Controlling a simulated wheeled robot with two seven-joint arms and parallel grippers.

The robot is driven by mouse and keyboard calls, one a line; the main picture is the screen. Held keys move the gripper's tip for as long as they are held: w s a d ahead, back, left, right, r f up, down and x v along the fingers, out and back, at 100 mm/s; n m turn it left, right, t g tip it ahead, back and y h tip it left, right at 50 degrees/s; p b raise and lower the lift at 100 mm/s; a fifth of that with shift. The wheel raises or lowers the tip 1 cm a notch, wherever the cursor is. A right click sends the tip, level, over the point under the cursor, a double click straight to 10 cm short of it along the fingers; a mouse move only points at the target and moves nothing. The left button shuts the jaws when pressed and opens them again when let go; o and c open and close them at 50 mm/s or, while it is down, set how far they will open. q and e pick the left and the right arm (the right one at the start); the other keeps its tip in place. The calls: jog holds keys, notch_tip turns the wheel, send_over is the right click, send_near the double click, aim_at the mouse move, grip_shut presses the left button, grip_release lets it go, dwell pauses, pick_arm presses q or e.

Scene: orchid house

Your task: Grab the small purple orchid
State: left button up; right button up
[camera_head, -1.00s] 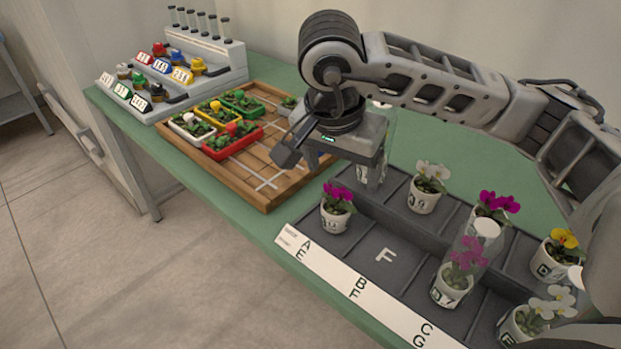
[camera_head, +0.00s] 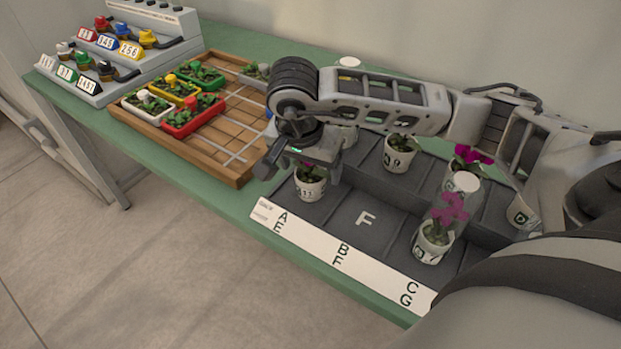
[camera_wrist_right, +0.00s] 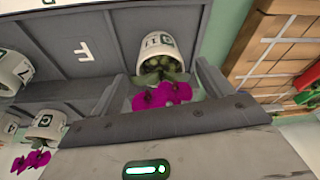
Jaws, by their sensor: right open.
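A small purple orchid in a white pot (camera_head: 310,185) stands upright in compartment E, at the left front of the dark tray (camera_head: 345,245). Its blooms are mostly hidden behind my right gripper (camera_head: 300,168) in the head view. In the right wrist view its purple blooms (camera_wrist_right: 163,96) and pot (camera_wrist_right: 160,45) show between the two open fingers (camera_wrist_right: 166,80). The gripper is open, over and around the plant's top; I cannot tell whether it touches. Other purple orchids stand in the front row at G (camera_head: 445,212) and in the back row (camera_head: 470,158). My left gripper is not seen.
A white-flowered pot (camera_head: 398,155) stands in the back row, partly under my arm. Compartment F (camera_head: 366,217) is empty. A wooden tray (camera_head: 235,170) with several coloured planters lies to the left.

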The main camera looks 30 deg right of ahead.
aim_at(310, 176)
jog(key=shift+x, duration=1.85)
jog(key=shift+a, duration=0.1)
jog(key=c, duration=1.1)
jog(key=shift+r, duration=0.1)
jog(key=shift+c, duration=0.2)
